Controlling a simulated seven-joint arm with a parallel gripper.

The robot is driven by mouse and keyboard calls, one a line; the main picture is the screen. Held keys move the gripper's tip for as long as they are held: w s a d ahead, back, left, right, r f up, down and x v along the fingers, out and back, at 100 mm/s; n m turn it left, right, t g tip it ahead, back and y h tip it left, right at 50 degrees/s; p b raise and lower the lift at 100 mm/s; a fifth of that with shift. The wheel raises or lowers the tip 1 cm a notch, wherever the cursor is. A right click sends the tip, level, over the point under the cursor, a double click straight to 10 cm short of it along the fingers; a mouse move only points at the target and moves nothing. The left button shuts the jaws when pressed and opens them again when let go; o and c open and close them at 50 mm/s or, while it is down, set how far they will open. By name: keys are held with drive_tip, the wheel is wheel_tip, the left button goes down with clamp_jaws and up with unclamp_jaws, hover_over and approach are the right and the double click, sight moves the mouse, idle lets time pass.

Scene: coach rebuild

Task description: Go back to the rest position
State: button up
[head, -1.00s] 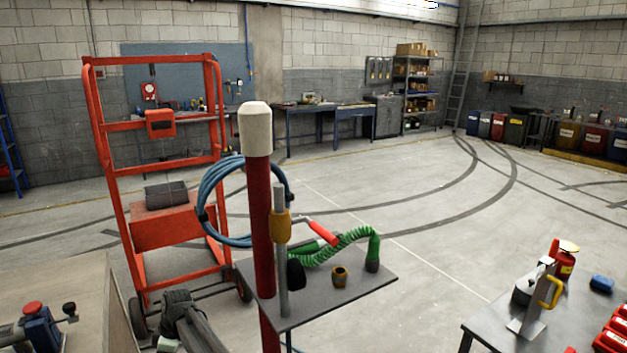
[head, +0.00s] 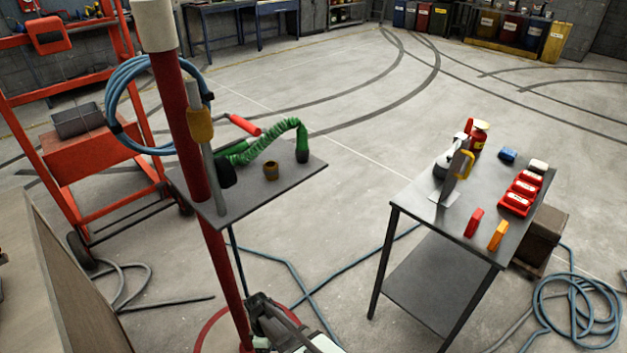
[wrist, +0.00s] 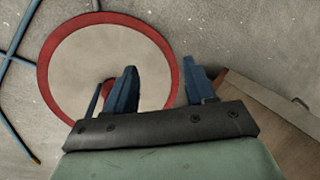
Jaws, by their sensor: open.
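My gripper (wrist: 160,82) is open in the wrist view. Its two blue fingers stand apart with only bare floor and part of a red-ringed disc (wrist: 70,60) between them, so it is empty. The wrist points down at the floor. In the head view, a dark and pale part of my arm (head: 285,325) shows at the bottom edge, just right of the red post (head: 225,265). The fingers cannot be made out there.
The white-capped red post carries a coiled blue hose (head: 125,100) and stands beside a small grey shelf (head: 240,200) with a green coiled hose (head: 265,140). A metal table (head: 415,210) with tools and red bins stands right. Hoses cross the floor.

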drive_tip(key=s+d+f+m+g, duration=0.1)
drive_tip(key=s+d+f+m, duration=0.2)
drive_tip(key=d, duration=0.7)
drive_tip(key=s+d+f+m+g, duration=0.1)
drive_tip(key=s+d+m, duration=0.35)
drive_tip(key=d, duration=0.55)
drive_tip(key=s+d+m+g+y, duration=0.1)
drive_tip(key=s+d+m, duration=0.8)
drive_tip(key=s+d, duration=0.2)
drive_tip(key=shift+s+d+f+m+g, duration=0.15)
drive_tip(key=shift+s+f+m+g, duration=0.2)
drive_tip(key=shift+s, duration=0.2)
